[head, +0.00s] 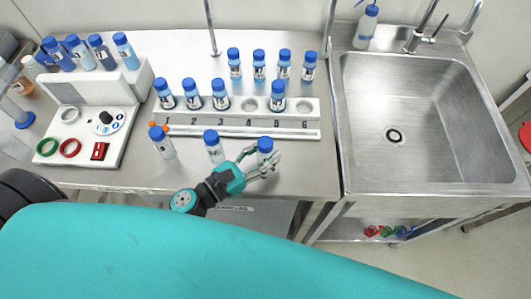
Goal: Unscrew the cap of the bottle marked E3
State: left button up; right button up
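Several small bottles with blue caps stand on the steel bench. Their labels are too small to read, so I cannot tell which one is marked E3. My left gripper (267,157) is at the bench's front, its fingers on either side of a blue-capped bottle (265,145). Whether the fingers touch it is unclear. This bottle stands upright with its cap on. Two more bottles stand to its left in front of the rack, one with a blue cap (211,137) and one with an orange mark by its cap (162,142). My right gripper is not in view.
A numbered white rack (300,124) behind my gripper holds several bottles, with places 4 and 6 empty. More bottles stand behind it. At left is a white panel (85,150) with rings and a knob. A steel sink (430,120) is at right.

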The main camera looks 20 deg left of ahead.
aim_at(264, 152)
pick_arm(q)
jog(key=c, duration=0.4)
jog(key=shift+r+p, duration=0.5)
jog(key=shift+r, duration=0.1)
notch_tip(264, 152, up, 3)
jog(key=p, duration=0.2)
jog(key=shift+p, duration=0.3)
jog(key=shift+s+f+b, duration=0.5)
jog(key=shift+s+b, duration=0.25)
jog(key=shift+s, duration=0.15)
jog(key=s+b, duration=0.2)
jog(key=s, duration=0.2)
jog(key=s+r+b, duration=0.1)
jog(key=s+b, duration=0.1)
jog(key=s, duration=0.3)
jog(key=s+r+b, duration=0.1)
jog(key=s, duration=0.4)
jog(key=shift+s+d+b, duration=0.15)
jog(key=shift+b, duration=0.25)
